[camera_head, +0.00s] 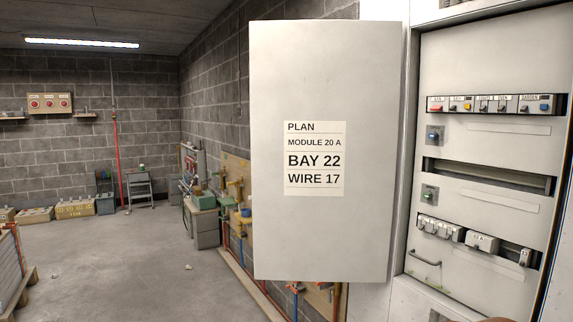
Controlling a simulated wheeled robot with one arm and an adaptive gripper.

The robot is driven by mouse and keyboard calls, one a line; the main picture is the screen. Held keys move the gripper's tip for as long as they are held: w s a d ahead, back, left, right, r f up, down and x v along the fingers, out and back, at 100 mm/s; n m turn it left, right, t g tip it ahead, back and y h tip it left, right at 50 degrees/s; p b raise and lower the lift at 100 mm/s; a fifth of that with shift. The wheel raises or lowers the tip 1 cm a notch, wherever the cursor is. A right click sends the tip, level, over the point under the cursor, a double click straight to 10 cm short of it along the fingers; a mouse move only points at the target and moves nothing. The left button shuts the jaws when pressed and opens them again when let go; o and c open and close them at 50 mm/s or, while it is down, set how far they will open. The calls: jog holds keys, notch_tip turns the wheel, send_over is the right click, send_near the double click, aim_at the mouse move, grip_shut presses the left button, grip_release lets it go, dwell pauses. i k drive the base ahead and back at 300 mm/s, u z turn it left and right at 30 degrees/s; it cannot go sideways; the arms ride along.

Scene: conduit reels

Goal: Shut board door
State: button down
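The board door (330,80) stands wide open in the middle of the head view, swung out to the left of the electrical board (490,60). It is a flat white panel with a paper label (314,158) reading PLAN, MODULE 20 A, BAY 22, WIRE 17. The open board shows a row of labelled modules (492,104), an empty slot (488,176) and a lower row of grey devices (440,229). A small curved handle (426,258) is at the board's lower left. My gripper is not in view.
Bare concrete floor (130,270) lies open to the left. A pallet stack (10,265) stands at the left edge. A workbench with tools (203,205) and a step stool (138,188) are further back. Coloured conduits (294,300) run on the wall behind the door.

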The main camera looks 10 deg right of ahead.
aim_at(325, 94)
jog(key=u, duration=0.8)
jog(key=i, duration=3.75)
jog(key=z, duration=3.3)
